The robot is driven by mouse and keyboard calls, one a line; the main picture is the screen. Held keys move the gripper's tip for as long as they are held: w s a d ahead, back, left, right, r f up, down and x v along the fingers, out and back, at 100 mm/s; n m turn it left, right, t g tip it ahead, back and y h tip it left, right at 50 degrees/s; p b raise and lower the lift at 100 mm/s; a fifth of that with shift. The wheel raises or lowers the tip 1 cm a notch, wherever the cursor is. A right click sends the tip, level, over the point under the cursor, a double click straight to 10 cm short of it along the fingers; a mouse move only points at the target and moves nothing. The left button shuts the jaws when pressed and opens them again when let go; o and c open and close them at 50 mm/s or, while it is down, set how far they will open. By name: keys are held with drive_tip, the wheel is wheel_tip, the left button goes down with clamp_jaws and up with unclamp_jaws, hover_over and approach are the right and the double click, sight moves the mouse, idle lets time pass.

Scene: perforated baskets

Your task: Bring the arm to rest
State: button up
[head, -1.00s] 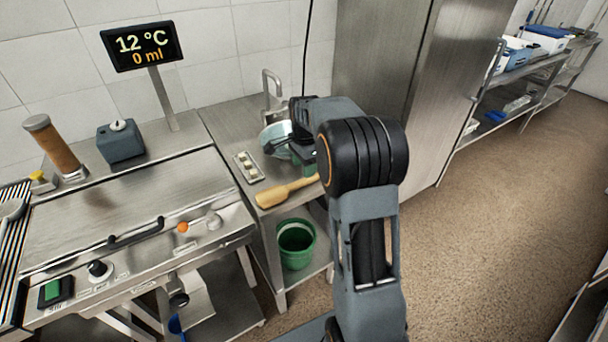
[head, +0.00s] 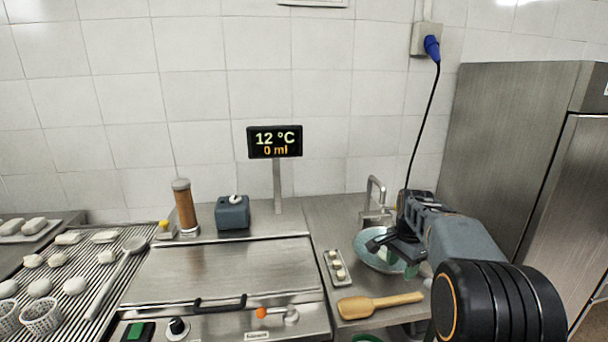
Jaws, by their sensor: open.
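My arm reaches in from the lower right of the head view. My gripper (head: 392,246) is at its far end, above a pale blue-grey bowl (head: 372,262) on the steel side table. The fingers are open and dark against the bowl. A green thing (head: 412,270) shows beside the gripper at the bowl's right side; I cannot tell what it is. Part of the bowl is hidden behind the gripper and the arm.
A wooden paddle (head: 378,304) and a small tray (head: 337,268) lie near the bowl. A tap (head: 375,196) stands behind it. A lidded steel cooker (head: 225,270) is to the left, with a display (head: 275,141) behind. White baskets (head: 42,316) stand on the left rack.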

drive_tip(key=s+a+r+n+t+p, duration=0.1)
drive_tip(key=s+a+n, duration=0.4)
drive_tip(key=s, duration=0.6)
drive_tip(key=s+a+r+n+t+p, duration=0.1)
drive_tip(key=s+a+n+t+p, duration=0.1)
drive_tip(key=s+a+n, duration=0.4)
drive_tip(key=s+n, duration=0.2)
drive_tip(key=s, duration=0.3)
drive_tip(key=shift+p, duration=0.3)
drive_tip(key=shift+o, duration=0.4)
